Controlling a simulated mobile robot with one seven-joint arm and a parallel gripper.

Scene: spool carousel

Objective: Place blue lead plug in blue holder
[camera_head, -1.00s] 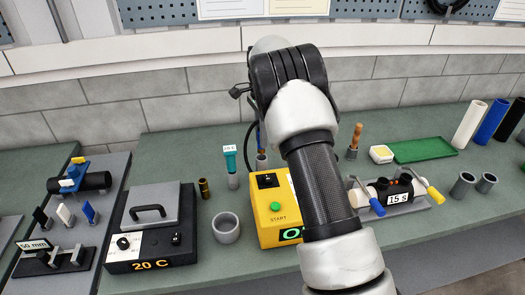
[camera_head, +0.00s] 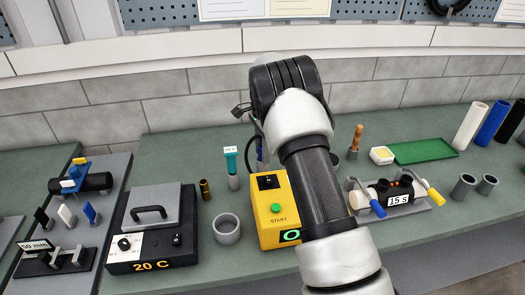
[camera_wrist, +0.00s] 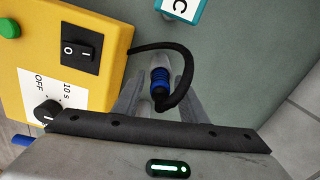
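A blue ribbed plug (camera_wrist: 160,77) on a thick black cable lies between the two grey fingers of my gripper (camera_wrist: 160,92) in the wrist view. The cable loops from the yellow box (camera_wrist: 107,22) to the plug. The fingers flank the plug closely; whether they touch it is unclear. In the head view my arm hides most of the gripper, and only a bit of blue and grey shows behind the yellow box. I cannot make out a blue holder for certain.
A teal-topped tool (camera_head: 231,160) stands in a grey cup close left of the yellow box. A grey ring-shaped cup (camera_head: 226,229) is in front of it. A black heater box (camera_head: 150,240) stands left. A clamp device marked 15 s (camera_head: 397,196), with blue and yellow handles, stands right.

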